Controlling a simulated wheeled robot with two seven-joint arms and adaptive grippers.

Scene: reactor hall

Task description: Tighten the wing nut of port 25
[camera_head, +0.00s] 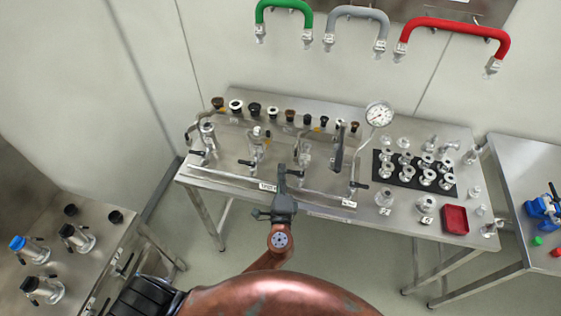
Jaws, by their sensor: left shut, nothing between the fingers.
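A steel table (330,125) carries a pipe manifold (240,180) with several ports in a row. Small black handles stick out along its front, one at the left (197,154), one beside it (247,163) and one at the right (359,185). I cannot tell which port is 25, and no wing nut can be made out surely at this size. My left gripper (282,168) points away from me, over the front middle of the manifold. Its fingers are shut and empty, close to another black handle (295,174); I cannot tell whether they touch. My right gripper is out of view.
A round gauge (379,114) stands at the back right of the manifold. Right of it lie a black mat (381,180) with several metal fittings and a red tray (455,219). Green, grey and red hoses hang on the wall. Side tables stand left and right.

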